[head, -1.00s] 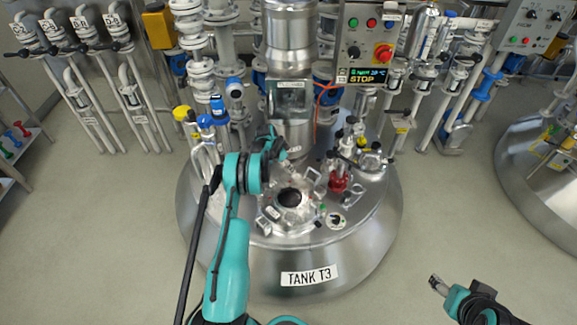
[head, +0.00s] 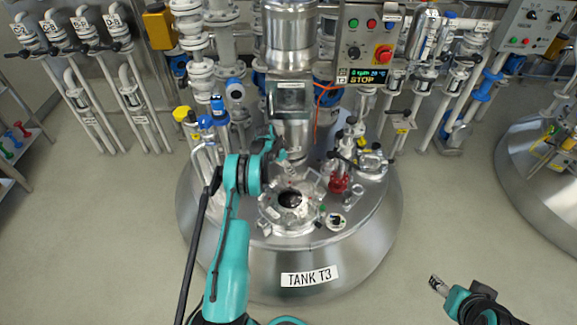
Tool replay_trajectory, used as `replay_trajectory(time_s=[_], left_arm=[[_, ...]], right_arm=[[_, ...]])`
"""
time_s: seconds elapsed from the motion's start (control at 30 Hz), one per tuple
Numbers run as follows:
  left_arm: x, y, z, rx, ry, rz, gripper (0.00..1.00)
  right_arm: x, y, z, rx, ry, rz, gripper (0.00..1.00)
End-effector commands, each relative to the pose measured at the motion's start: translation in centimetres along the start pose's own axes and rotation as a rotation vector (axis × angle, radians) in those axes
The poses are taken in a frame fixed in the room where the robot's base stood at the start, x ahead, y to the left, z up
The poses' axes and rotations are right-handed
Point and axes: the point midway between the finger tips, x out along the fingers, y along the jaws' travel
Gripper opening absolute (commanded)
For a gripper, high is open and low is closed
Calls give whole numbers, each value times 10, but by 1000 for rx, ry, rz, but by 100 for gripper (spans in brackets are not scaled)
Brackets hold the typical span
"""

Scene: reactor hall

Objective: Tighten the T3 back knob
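Tank T3 (head: 335,275) stands in the middle, marked by its "TANK T3" label (head: 310,276). On its top is a round metal hatch (head: 265,222) with a dark centre and several small fittings around its rim. My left gripper (head: 283,155) is over the back side of the hatch, in front of the metal column. Its dark, small fingers blend with the fittings, so I cannot tell whether it is open or touches the back knob. The back knob cannot be made out clearly. My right gripper (head: 437,284) is away from the tank, over the floor at lower right; its finger gap is unclear.
A red fitting (head: 338,183) and several valves stand on the tank right of the hatch. A control box (head: 368,45) reading "STOP" hangs behind. Pipes line the back. Another tank (head: 540,190) is at far right. The floor between the tanks is free.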

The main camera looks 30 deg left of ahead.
Motion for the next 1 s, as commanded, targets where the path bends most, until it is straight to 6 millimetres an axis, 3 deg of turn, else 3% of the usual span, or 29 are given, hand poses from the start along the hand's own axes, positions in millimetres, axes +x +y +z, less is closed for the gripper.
replay_trajectory(time_s=[0.17, 0.6, 0.8, 1.0], left_arm=[[-14, 0, 0, -1, 0, 0, 65], [-102, 0, 0, -1, 0, 0, 65], [-118, 0, 0, 0, 0, 0, 65], [-120, 0, 0, 0, 0, 0, 65]], right_arm=[[0, 0, 0, 0, 0, 0, 60], [0, 0, 0, 0, 0, 0, 60], [0, 0, 0, 0, 0, 0, 60], [0, 0, 0, 0, 0, 0, 60]])
